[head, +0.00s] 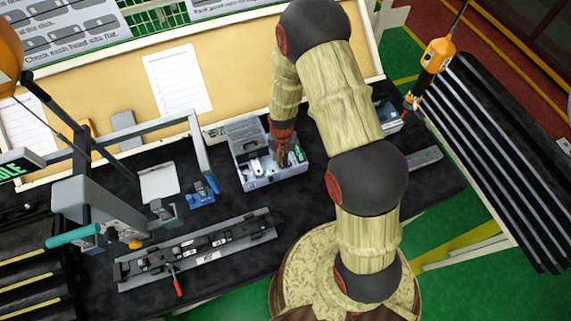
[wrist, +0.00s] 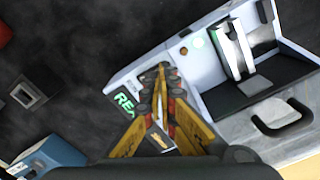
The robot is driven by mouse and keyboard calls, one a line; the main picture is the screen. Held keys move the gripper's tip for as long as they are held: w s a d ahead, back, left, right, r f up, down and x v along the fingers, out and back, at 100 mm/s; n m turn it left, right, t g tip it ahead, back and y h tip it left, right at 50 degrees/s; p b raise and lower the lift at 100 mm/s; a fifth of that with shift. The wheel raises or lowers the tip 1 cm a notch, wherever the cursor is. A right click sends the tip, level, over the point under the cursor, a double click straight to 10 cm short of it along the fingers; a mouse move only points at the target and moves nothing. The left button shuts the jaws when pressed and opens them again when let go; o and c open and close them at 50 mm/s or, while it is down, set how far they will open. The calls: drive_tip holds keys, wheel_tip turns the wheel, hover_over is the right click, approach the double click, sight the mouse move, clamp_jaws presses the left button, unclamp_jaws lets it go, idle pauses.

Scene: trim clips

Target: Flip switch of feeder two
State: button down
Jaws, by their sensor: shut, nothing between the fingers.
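A light grey feeder box (head: 277,180) stands on the dark bench, with an open bay and a dark grey lid or hopper. In the wrist view the same feeder (wrist: 222,100) shows a green lit display (wrist: 124,102), partly covered by my gripper, a pale green round light (wrist: 198,41) and a small brown knob (wrist: 184,51). My gripper (wrist: 163,72) is shut and empty, its yellow and grey fingertips together over the feeder's panel. I cannot tell if they touch it. It also shows over the box in the head view (head: 285,160). No switch or feeder number is clearly readable; my fingers hide part of the panel.
Another grey unit (head: 388,117) stands to the right, behind my arm. A long clip rail fixture (head: 200,248) with a red handle lies at the front. A blue fixture (head: 201,195) and a press stand (head: 85,200) are to the left. An orange tool (head: 436,55) hangs at upper right.

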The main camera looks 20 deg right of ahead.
drive_tip(key=shift+f+b, duration=0.7)
drive_tip(key=shift+f, duration=0.2)
idle(0.4)
drive_tip(key=shift+r, duration=0.1)
drive_tip(key=shift+r+p, duration=1.85)
drive_tip(key=shift+r, duration=1.6)
drive_tip(key=shift+s+f, duration=0.1)
